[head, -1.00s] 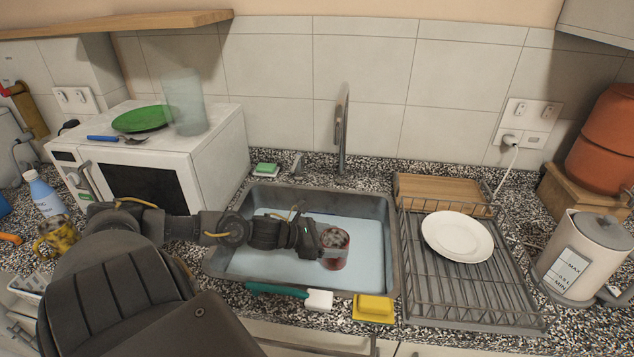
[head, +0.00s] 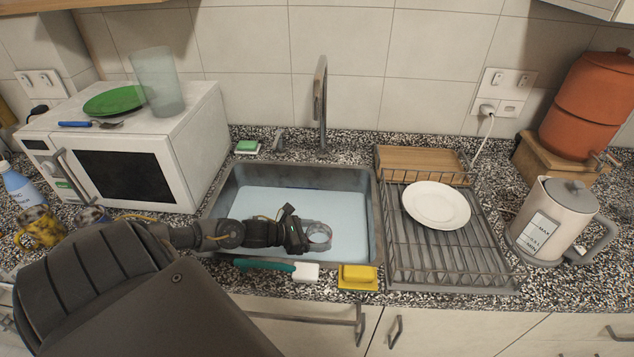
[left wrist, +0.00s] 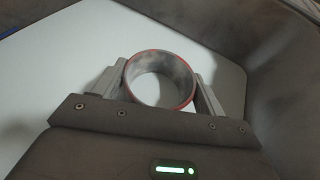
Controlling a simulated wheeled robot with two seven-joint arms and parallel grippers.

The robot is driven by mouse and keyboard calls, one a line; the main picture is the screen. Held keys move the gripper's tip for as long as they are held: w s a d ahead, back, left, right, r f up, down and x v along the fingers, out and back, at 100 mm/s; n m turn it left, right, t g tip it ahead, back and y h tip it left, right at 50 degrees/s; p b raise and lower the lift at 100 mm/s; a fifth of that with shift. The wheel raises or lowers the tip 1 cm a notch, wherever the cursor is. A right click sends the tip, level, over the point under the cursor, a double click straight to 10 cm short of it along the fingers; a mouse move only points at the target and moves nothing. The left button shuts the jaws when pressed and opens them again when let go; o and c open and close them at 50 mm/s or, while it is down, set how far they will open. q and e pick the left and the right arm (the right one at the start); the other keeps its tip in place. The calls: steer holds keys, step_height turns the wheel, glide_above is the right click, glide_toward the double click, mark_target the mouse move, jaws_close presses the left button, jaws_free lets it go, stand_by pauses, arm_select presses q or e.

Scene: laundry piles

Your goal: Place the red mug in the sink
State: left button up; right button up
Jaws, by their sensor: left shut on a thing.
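The red mug (head: 320,236) is inside the sink (head: 374,222), low in the basin near its front right part. In the left wrist view the mug (left wrist: 161,80) stands open end toward the camera, with a red rim and greyish inside. My left gripper (head: 308,237) reaches into the sink from the left and is shut on the mug, one finger on each side (left wrist: 160,88). Whether the mug's base touches the sink floor is hidden. My right gripper is out of view.
The faucet (head: 321,105) stands behind the sink. A green-handled brush (head: 265,266) and yellow sponge (head: 357,277) lie along the front edge. A dish rack (head: 445,255) with a white plate (head: 436,205) is on the right; a microwave (head: 130,165) is on the left.

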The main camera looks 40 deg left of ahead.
arm_select(q)
steer(key=shift+f, duration=0.15)
steer(key=o, duration=1.2)
steer(key=shift+s+a+r, duration=0.15)
steer(key=shift+r, duration=0.05)
steer(key=shift+b+v, duration=0.65)
steer(key=shift+v, duration=2.9)
steer(key=shift+r, duration=0.1)
